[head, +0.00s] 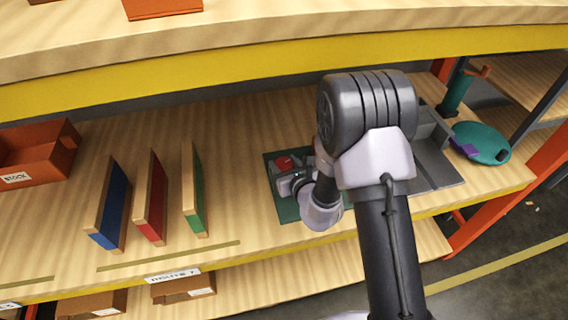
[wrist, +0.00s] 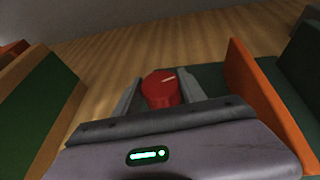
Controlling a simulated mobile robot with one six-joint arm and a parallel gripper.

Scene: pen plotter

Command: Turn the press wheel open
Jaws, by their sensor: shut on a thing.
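The press wheel looks to be the red round knob (head: 284,162) on a dark green base (head: 285,211) on the shelf. In the wrist view the red knob (wrist: 160,92) stands between my two fingers, with a pale line across its top slanting up to the right. My gripper (head: 292,180) is shut on the knob, one finger at each side; it also shows in the wrist view (wrist: 161,98). My arm hides much of the device to the right of the knob in the head view.
An orange upright panel (wrist: 262,105) stands close right of my gripper. Blue (head: 110,205), red (head: 151,198) and green (head: 193,192) boards stand to the left. A grey tray (head: 436,165) and a teal disc (head: 482,143) lie right. An upper shelf (head: 250,30) overhangs.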

